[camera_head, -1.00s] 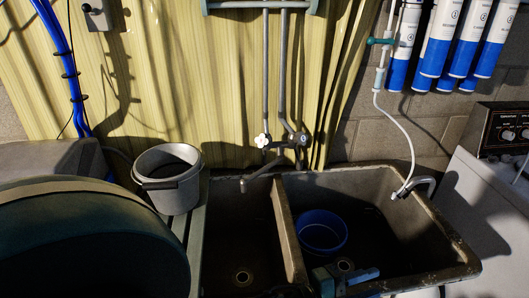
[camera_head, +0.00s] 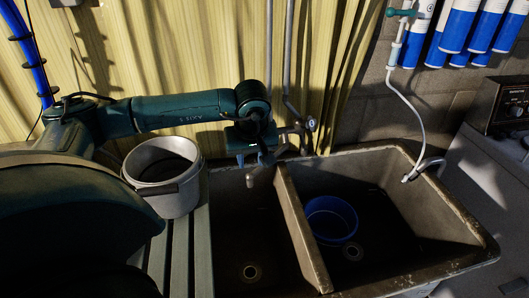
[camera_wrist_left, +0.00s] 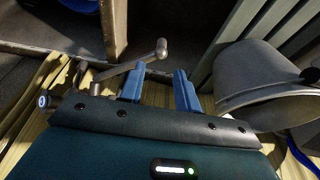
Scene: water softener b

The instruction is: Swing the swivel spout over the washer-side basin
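The swivel spout (camera_wrist_left: 125,70) is a grey metal tube on the wall tap, ending in a rounded tip. In the head view its tip (camera_head: 251,179) hangs over the left basin (camera_head: 232,235), left of the divider. The washer-side basin (camera_head: 400,200) is the right one. My left gripper (camera_head: 262,156) is at the spout, hiding much of it. In the left wrist view its two blue fingers (camera_wrist_left: 160,90) are apart, with the spout tip ahead of the gap and nothing clearly gripped. Contact cannot be told. My right gripper is not in view.
A blue tub (camera_head: 331,219) sits in the right basin. A grey bucket (camera_head: 166,180) stands on slats (camera_head: 185,250) left of the sink. A white hose (camera_head: 421,120) runs to a hooked pipe at the right basin's rim. The washer (camera_head: 490,180) stands at right.

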